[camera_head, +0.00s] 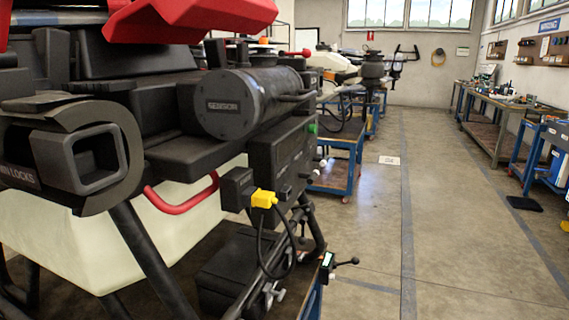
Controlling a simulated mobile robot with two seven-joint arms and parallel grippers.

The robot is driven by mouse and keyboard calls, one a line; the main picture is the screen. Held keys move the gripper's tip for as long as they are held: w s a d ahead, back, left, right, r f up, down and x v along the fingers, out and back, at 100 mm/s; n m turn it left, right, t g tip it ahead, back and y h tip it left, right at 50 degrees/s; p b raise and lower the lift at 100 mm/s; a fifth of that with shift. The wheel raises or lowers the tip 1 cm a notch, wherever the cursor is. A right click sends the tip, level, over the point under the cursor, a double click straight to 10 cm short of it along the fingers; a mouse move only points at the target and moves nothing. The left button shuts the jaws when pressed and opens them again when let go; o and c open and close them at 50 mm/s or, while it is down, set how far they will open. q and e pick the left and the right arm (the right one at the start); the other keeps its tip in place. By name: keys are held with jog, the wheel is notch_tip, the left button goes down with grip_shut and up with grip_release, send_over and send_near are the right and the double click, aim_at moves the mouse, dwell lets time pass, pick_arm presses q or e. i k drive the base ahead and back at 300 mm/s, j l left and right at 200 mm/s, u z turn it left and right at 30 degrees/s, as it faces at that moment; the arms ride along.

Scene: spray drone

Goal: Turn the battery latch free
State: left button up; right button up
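The spray drone (170,110) fills the left of the head view, close to me, with a black frame and a pale tank (140,235) below. A curved red handle (185,197) sits low on its side. A black cylinder marked "GENSION" (225,107) is above it. A yellow plug (263,198) with a black cable joins a black box on the side. A square black tube end (80,158) in a collar lettered "LOCKS" is nearest. I cannot tell which part is the battery latch. Neither gripper is in view.
Red parts (190,15) overhang the drone at top left. Blue carts (338,160) stand behind.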

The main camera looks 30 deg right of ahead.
aim_at(322, 161)
jog(key=k+l+u, duration=0.1)
jog(key=k+l, duration=0.15)
jog(key=l+u, duration=0.2)
jog(key=l, duration=0.7)
jog(key=i+l, duration=0.15)
jog(key=l, duration=0.25)
jog(key=j+u, duration=0.05)
